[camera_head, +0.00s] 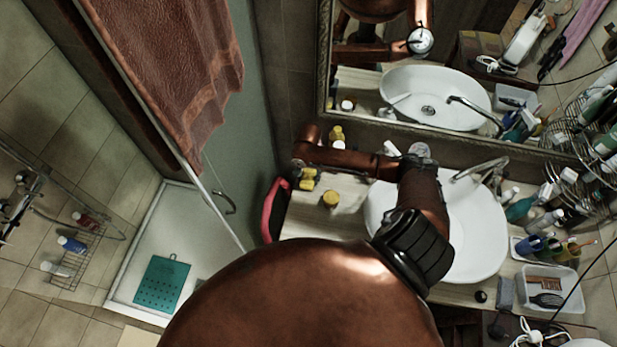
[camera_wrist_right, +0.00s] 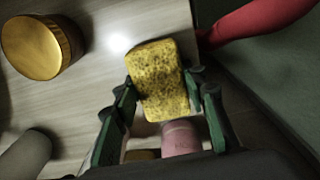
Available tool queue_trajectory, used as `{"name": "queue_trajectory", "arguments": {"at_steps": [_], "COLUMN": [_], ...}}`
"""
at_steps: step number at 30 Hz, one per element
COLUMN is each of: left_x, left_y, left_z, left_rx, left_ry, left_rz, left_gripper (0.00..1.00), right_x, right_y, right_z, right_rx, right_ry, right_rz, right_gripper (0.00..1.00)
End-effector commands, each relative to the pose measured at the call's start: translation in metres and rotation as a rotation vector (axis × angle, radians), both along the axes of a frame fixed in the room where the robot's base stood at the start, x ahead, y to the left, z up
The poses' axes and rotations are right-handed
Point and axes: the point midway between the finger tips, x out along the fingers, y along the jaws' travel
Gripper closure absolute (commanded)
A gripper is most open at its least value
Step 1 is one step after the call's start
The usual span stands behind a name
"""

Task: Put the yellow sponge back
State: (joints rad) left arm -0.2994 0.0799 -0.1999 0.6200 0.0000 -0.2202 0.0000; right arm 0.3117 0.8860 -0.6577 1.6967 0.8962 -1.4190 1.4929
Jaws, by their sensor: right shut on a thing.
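The yellow sponge (camera_wrist_right: 158,92) is speckled with dark spots and sits between the two dark green fingers of my right gripper (camera_wrist_right: 163,84) in the right wrist view. The fingers press on its two sides, and the right gripper is shut on it. The sponge is over the edge of the pale counter (camera_wrist_right: 160,20). In the head view my right arm reaches left across the basin, and the gripper is small and partly hidden at the counter's left end, with yellow showing there (camera_head: 308,180). My left gripper is not in view.
A gold-lidded jar (camera_wrist_right: 38,45) stands on the counter, left of the sponge. A red curved thing (camera_wrist_right: 250,25) is close on the right. A pink object (camera_wrist_right: 180,136) shows below the sponge. The white basin (camera_head: 478,235) and crowded toiletries (camera_head: 545,220) are farther right.

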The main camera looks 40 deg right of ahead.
Motion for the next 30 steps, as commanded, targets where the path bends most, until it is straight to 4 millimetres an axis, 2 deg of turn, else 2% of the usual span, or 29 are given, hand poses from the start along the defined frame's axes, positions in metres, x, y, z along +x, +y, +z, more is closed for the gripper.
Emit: {"name": "queue_trajectory", "arguments": {"at_steps": [12, 13, 21, 30], "left_x": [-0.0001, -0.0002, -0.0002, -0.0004], "left_y": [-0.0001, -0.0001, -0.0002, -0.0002], "left_z": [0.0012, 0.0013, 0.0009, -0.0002], "left_rx": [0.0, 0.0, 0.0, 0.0], "left_ry": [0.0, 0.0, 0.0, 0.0], "left_rz": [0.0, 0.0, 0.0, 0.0], "left_gripper": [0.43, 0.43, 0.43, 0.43], "right_x": [0.0004, 0.0007, 0.0005, 0.0008], "right_y": [-0.0002, -0.0004, -0.0003, -0.0005], "right_z": [-0.0058, -0.0061, -0.0059, -0.0032], "right_rx": [-0.001, -0.001, -0.001, -0.001], "right_ry": [-0.002, -0.002, -0.002, -0.003], "right_rz": [-0.001, -0.001, 0.0, 0.001], "right_gripper": [0.87, 0.6, 0.43, 0.43]}}
